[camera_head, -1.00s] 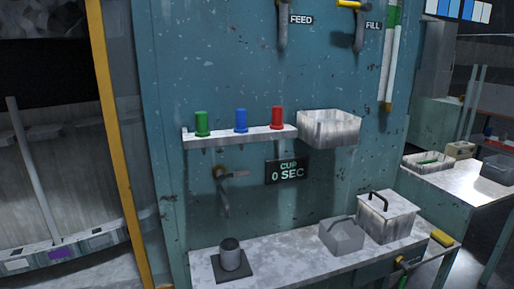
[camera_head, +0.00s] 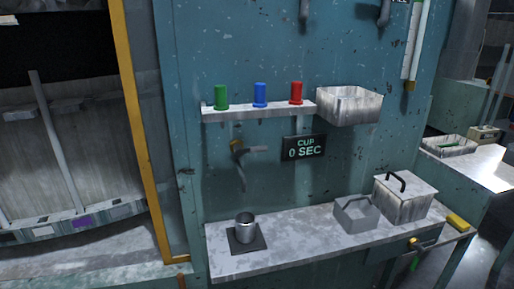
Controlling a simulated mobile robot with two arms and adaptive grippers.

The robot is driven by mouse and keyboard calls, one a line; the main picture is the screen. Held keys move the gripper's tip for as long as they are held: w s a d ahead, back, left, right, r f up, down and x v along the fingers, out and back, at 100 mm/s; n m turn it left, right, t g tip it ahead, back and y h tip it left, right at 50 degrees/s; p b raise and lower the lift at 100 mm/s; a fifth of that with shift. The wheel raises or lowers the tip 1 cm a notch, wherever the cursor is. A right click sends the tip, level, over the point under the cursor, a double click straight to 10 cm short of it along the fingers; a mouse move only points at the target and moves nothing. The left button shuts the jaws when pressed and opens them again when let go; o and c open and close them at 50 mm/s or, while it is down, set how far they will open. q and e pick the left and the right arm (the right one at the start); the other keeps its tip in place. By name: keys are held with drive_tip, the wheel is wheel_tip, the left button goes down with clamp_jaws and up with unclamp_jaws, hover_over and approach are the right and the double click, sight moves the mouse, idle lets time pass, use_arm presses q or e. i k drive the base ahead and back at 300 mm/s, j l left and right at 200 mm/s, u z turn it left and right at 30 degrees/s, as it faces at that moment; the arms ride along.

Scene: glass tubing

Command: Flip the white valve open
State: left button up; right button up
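A small wall tap (camera_head: 238,147) sticks out of the teal panel below the shelf. Its short pale grey-white lever (camera_head: 257,149) points to the right, and its curved spout (camera_head: 242,178) hangs down. I take this lever for the white valve, but no label shows on it. A metal cup (camera_head: 245,229) stands upright on a dark square pad (camera_head: 233,246), below the spout. No liquid stream is visible. Neither of my grippers is in view.
A shelf (camera_head: 235,114) above the tap holds green, blue and red capped pieces. A sign (camera_head: 304,149) reads "CUP 0 SEC". A bin (camera_head: 350,106), a grey caddy (camera_head: 357,215) and a lidded box (camera_head: 404,200) are to the right. The counter middle (camera_head: 297,230) is clear.

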sight(239, 151)
drive_tip(key=k+l, duration=0.1)
drive_tip(key=l, duration=0.3)
drive_tip(key=k+l, duration=0.15)
drive_tip(key=l, duration=0.25)
drive_tip(key=k+l, duration=0.1)
drive_tip(key=l, duration=0.25)
drive_tip(key=u, duration=0.05)
